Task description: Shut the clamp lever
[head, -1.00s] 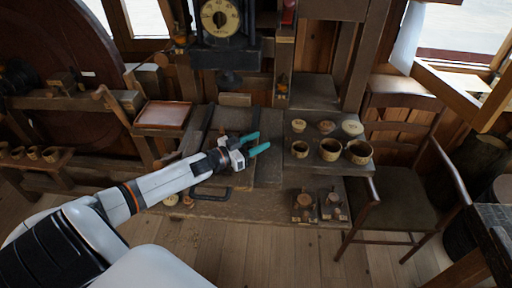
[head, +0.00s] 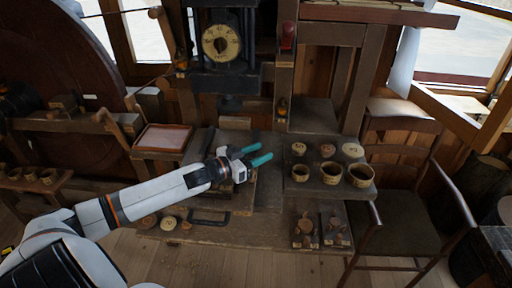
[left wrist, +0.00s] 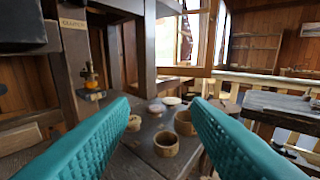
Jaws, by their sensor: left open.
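A small brass-and-orange fitting with a dark upright handle (head: 282,106) is fixed low on the wooden post right of the dial. It also shows in the left wrist view (left wrist: 91,78), below a small lettered plate (left wrist: 72,24) that seems to read "CLAMP". I take it for the clamp lever; how far it is swung is too small to tell. My left gripper (head: 258,155) is open and empty, its teal fingers over the bench, in front of and below the fitting. In the left wrist view the fitting lies beyond the left finger, apart from it. My right gripper is not in view.
Turned cups (head: 330,173) and round discs (head: 352,150) stand on the bench right of my gripper. A red handle (head: 287,37) sits higher on the post. A dial (head: 221,41) hangs above, a tray (head: 164,138) lies left, and a chair (head: 405,220) stands right.

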